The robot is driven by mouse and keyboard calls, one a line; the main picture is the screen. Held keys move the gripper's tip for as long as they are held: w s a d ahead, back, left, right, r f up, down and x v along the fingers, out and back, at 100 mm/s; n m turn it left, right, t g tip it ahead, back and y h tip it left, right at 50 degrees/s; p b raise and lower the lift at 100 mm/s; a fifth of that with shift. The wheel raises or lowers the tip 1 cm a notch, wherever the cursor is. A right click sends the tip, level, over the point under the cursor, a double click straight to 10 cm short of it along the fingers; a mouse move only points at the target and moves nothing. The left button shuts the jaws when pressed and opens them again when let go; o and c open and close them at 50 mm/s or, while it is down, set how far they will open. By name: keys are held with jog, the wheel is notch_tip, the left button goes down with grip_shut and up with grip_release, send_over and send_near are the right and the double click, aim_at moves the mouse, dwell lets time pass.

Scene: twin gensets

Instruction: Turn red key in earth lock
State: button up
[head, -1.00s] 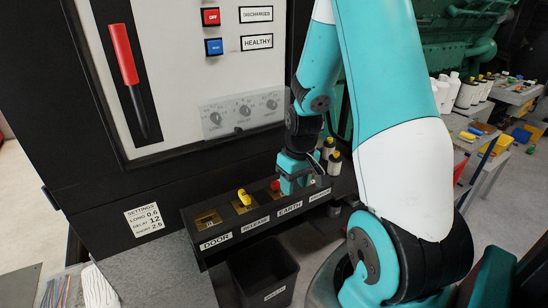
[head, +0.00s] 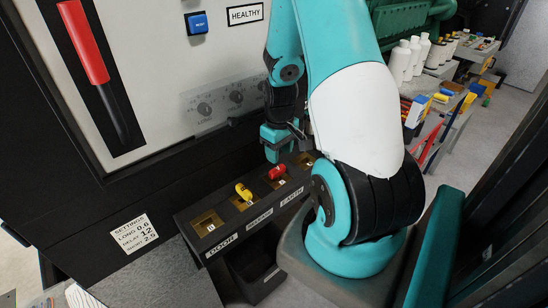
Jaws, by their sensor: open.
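The red key (head: 277,173) sits in the third lock from the left on the black key box (head: 190,212), above the EARTH label (head: 291,195). Its bow looks slanted, like that of the yellow key. My gripper (head: 277,152) is open, just above and behind the red key and apart from it in the picture. Its fingertips are small and partly hidden, and nothing shows between them. The yellow key (head: 243,191) is in the RELEASE lock to the left. The DOOR lock (head: 208,223) is empty.
The cabinet with a red handle (head: 84,45) and a blue button (head: 196,23) rises close behind the key box. A dark bin (head: 258,272) stands below the box. Benches with bottles (head: 412,55) stand at the right.

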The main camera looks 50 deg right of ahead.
aim_at(277, 168)
jog(key=n, duration=0.3)
jog(key=shift+w+a, duration=0.15)
jog(key=shift+a, duration=0.1)
jog(key=n, duration=0.8)
jog(key=shift+b, duration=0.3)
jog(key=n, duration=0.5)
jog(key=shift+f, duration=0.2)
jog(key=shift+n, duration=0.5)
notch_tip(277, 168, down, 6)
jog(key=b, duration=0.4)
jog(key=shift+r, duration=0.2)
